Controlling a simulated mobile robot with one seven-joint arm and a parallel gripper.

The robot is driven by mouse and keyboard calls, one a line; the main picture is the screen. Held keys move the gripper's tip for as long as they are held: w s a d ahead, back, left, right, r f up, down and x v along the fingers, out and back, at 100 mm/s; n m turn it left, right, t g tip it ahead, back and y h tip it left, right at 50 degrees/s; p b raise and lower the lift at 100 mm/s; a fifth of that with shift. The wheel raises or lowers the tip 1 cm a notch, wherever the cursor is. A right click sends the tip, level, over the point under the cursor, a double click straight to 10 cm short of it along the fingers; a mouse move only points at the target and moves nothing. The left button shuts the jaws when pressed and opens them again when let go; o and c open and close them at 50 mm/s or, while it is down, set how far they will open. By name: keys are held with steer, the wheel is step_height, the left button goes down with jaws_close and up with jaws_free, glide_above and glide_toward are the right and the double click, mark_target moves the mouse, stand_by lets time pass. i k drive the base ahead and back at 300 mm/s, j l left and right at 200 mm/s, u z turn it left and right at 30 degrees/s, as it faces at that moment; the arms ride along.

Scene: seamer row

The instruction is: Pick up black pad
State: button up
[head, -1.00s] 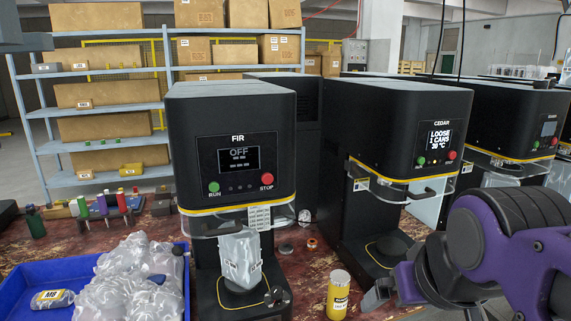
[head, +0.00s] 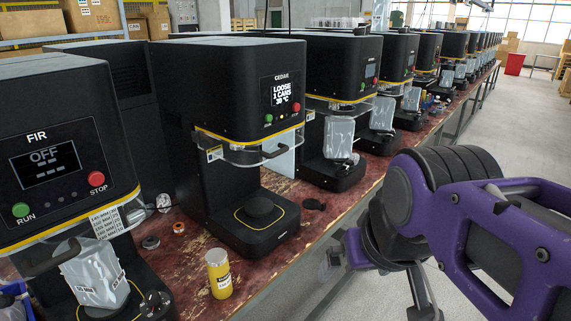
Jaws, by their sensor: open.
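A small flat black piece (head: 313,204) lies on the red worn bench (head: 190,262), just right of the CEDAR machine (head: 235,95); it may be the black pad. A round black block (head: 259,208) also sits on the CEDAR machine's base, inside a yellow ring. A small dark disc (head: 150,242) lies on the bench between FIR and CEDAR. I cannot tell for certain which one is the pad. My gripper (head: 380,288) is open and empty at the lower right, in front of the bench edge and apart from all of these.
The FIR machine (head: 58,150) stands at left, its screen reading OFF, with a wrapped package (head: 94,275) on its base. A yellow can (head: 219,273) stands near the bench's front edge. More machines line the bench to the right. The floor (head: 500,140) at right is open.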

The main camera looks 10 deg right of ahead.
mark_target(309, 205)
steer(key=z, duration=0.2)
steer(key=u, duration=0.6)
steer(key=i+l+u, duration=0.15)
steer(key=l+u, duration=0.25)
steer(key=i+l+u, duration=0.1)
steer(key=l+u, duration=0.45)
steer(key=l, duration=0.2)
steer(key=i+l+u, duration=0.15)
steer(key=l, duration=0.25)
